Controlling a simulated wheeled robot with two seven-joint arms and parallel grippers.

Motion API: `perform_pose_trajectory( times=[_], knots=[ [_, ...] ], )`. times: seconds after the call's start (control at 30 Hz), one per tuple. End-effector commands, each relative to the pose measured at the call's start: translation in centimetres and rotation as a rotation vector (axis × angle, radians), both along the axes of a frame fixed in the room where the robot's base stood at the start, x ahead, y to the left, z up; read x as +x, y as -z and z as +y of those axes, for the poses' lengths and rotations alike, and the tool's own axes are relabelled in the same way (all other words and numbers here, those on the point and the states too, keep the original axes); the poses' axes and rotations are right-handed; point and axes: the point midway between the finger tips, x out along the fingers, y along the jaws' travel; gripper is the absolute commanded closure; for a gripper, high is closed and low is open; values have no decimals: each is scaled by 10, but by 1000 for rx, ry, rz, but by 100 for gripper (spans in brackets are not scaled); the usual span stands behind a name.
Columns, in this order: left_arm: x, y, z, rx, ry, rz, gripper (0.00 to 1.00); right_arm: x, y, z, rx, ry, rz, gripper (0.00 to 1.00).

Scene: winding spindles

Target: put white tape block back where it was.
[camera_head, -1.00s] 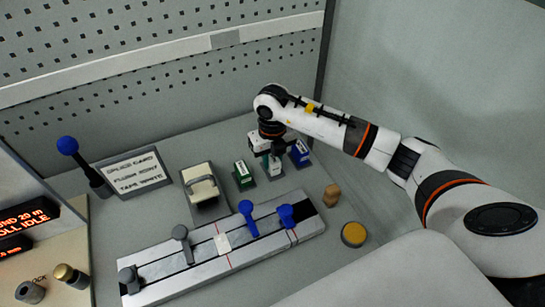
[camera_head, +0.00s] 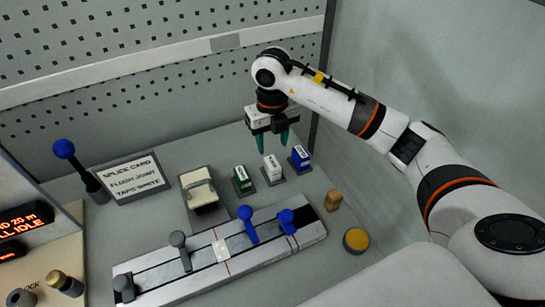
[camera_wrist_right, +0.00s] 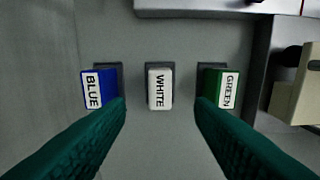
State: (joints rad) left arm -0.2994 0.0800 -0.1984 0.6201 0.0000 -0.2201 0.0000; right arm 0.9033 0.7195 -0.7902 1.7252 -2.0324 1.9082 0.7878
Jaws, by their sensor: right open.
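The white tape block (camera_head: 272,168) stands on its dark base between the green and blue blocks in the head view. In the right wrist view the white block (camera_wrist_right: 160,88) shows its WHITE label, centred between my fingers. My right gripper (camera_head: 273,146) is open and empty, raised above the white block and apart from it. Its two teal fingers (camera_wrist_right: 160,125) are spread wide in the right wrist view. My left gripper is not in view.
The green block (camera_head: 243,180) and blue block (camera_head: 300,158) stand close on either side. A splicing rail (camera_head: 222,252) with several levers lies in front. A card sign (camera_head: 134,178), a tape holder (camera_head: 199,189), a wooden block (camera_head: 333,200) and a yellow-topped disc (camera_head: 356,239) are around it.

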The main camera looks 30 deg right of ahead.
Motion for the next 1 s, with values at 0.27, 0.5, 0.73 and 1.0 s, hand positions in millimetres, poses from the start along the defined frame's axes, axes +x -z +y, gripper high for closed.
perform_pose_trajectory(
  times=[0.27,0.5,0.73,1.0],
  knots=[
    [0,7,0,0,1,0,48,0,-32,0,0,0,-1,51],
    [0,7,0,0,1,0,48,0,-35,0,0,0,2,51],
    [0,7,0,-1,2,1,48,0,-35,0,0,-1,1,51],
    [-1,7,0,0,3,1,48,0,-35,0,0,-1,1,51]
  ],
)
